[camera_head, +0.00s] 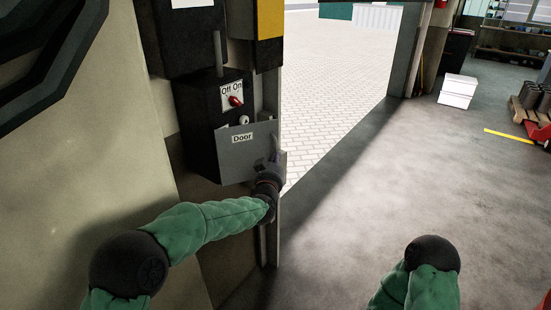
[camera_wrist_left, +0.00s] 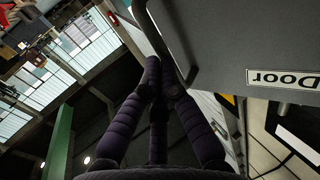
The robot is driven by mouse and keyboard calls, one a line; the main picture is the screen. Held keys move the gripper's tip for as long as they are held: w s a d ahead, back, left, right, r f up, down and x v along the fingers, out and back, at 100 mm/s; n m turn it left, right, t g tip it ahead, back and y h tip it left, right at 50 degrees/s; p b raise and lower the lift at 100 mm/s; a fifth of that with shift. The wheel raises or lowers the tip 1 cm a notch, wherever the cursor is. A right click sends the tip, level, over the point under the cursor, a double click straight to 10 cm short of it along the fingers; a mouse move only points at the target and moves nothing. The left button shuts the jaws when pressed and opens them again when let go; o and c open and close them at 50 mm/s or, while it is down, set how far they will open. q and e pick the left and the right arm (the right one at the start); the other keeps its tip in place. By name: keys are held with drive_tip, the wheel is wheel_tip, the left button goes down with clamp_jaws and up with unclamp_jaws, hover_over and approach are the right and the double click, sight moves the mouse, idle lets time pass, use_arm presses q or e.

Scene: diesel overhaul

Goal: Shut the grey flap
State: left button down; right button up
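The grey flap (camera_head: 234,165), labelled "Door", stands out in front of the black switch box (camera_head: 200,125) in the head view. It also fills the upper right of the left wrist view (camera_wrist_left: 250,35), with its label upside down. A dark bar handle (camera_wrist_left: 151,27) sits at the flap's edge. My left gripper (camera_head: 273,168) is at the flap's lower right edge. In the left wrist view its fingers (camera_wrist_left: 162,75) come together around the handle, and they look shut on it. The exact contact is partly hidden. My right gripper is out of view.
A red switch knob (camera_head: 235,101) marked "Off On" is on the box above the flap. A wall post stands just right of the box. White boxes (camera_head: 457,91) and a pallet with dark cylinders (camera_head: 532,112) are far right. The floor between is clear.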

sight(272, 142)
use_arm(q)
drive_tip(key=shift+w+a+n+y+p, duration=0.2)
drive_tip(key=shift+w+n+y+p, duration=0.6)
drive_tip(key=shift+w+p, duration=0.8)
drive_tip(key=shift+w+a+n+y+p, duration=0.35)
drive_tip(key=shift+w+y+p, duration=0.85)
drive_tip(key=shift+w, duration=0.8)
drive_tip(key=shift+w+a+n+y+p, duration=0.1)
drive_tip(key=shift+w+n+y+p, duration=0.7)
drive_tip(key=shift+w+p, duration=0.85)
drive_tip(key=shift+w+a+r, duration=0.15)
drive_tip(key=shift+w, duration=0.05)
drive_tip(key=shift+a+r, duration=0.1)
drive_tip(key=shift+r, duration=0.05)
